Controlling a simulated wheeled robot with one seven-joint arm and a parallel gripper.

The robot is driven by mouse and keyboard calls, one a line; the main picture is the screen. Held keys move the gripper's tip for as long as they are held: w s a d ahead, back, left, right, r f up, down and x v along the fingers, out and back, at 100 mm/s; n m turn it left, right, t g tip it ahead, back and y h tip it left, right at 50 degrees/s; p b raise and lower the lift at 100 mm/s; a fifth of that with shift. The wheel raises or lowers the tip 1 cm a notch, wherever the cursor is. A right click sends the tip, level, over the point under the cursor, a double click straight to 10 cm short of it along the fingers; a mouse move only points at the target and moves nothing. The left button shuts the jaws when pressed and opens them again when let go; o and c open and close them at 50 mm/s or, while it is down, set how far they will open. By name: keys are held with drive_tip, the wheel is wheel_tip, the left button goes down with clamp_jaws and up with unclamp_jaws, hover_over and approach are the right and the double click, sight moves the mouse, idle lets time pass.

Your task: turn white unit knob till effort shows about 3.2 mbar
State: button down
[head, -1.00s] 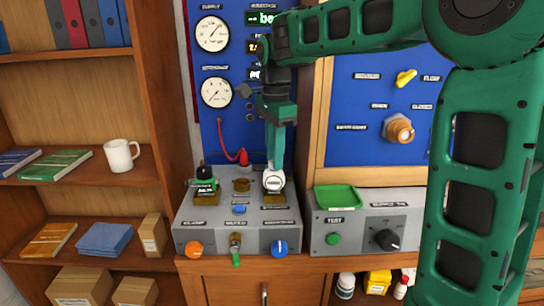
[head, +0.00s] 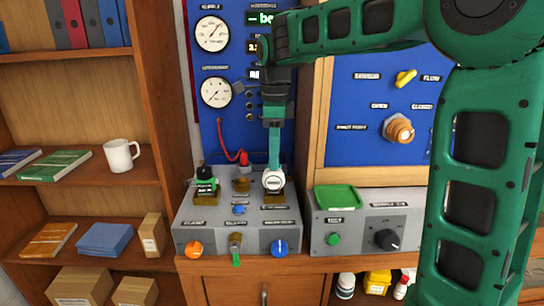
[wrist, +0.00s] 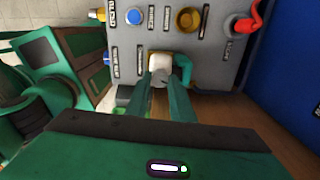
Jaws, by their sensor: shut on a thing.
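The white unit knob (head: 273,181) stands upright on a brass-coloured base at the right rear of the grey bench box. It also shows in the wrist view (wrist: 160,64). My gripper (head: 274,166) comes down from above and is shut on the white knob; in the wrist view its green fingers (wrist: 160,82) lie on either side of it. An amber readout (head: 252,47) on the blue panel is partly hidden by my arm; it seems to start with 3, and I cannot read the rest. I cannot tell which readout is the effort one.
Two gauges hang above. A second grey box (head: 370,206) with a green tray stands right.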

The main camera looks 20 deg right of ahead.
drive_tip(key=c, duration=1.5)
unclamp_jaws()
wheel_tip(320, 180, up, 8)
drive_tip(key=shift+w+a+f, duration=0.1)
drive_tip(key=shift+r, duration=1.4)
